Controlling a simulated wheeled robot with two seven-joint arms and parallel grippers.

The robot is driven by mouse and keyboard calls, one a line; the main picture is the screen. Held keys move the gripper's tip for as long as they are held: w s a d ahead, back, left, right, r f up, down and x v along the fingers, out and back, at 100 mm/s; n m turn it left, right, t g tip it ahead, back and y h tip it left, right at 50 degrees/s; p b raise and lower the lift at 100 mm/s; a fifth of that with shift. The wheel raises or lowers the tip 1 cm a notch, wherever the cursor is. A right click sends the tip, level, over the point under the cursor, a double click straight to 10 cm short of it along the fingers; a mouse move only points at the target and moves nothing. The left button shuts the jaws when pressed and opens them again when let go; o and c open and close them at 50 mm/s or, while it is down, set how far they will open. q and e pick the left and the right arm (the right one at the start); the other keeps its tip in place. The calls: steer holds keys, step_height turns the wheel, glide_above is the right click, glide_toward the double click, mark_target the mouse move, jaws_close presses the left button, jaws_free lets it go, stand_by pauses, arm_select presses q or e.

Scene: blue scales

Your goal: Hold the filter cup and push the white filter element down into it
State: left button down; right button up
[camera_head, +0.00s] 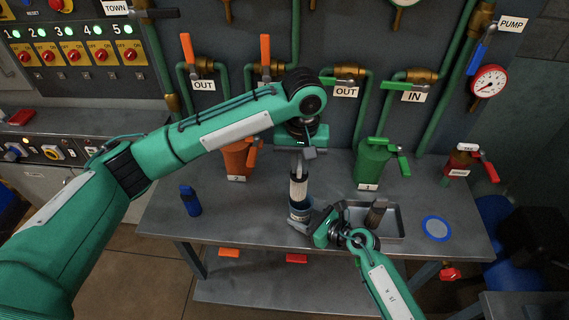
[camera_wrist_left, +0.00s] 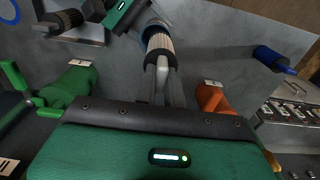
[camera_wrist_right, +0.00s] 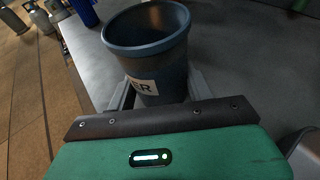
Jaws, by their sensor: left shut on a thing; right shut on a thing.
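The white filter element (camera_head: 298,188) stands upright above the blue-grey filter cup (camera_head: 300,212). My left gripper (camera_head: 298,160) is shut on its top end, above the dark cap; the element also shows in the left wrist view (camera_wrist_left: 159,42). My right gripper (camera_head: 317,228) is shut on the side of the cup. In the right wrist view the cup (camera_wrist_right: 155,62) is upright between the fingers, with an open round rim and a partly visible label. The element does not show in that view.
A grey tray (camera_head: 395,228) with a dark used-looking cylinder (camera_head: 376,212) lies right of the cup. Orange (camera_head: 238,160) and green (camera_head: 372,165) housings stand behind. The table's front edge is close.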

arm_select(q)
steer(key=shift+w+d, duration=0.15)
steer(key=shift+d, duration=0.3)
steer(key=shift+r, duration=0.1)
steer(key=shift+r, duration=0.5)
steer(key=shift+w, duration=0.15)
steer(key=shift+f, duration=0.1)
stand_by(0.4)
steer(key=shift+f, duration=0.9)
steer(key=shift+f, duration=0.1)
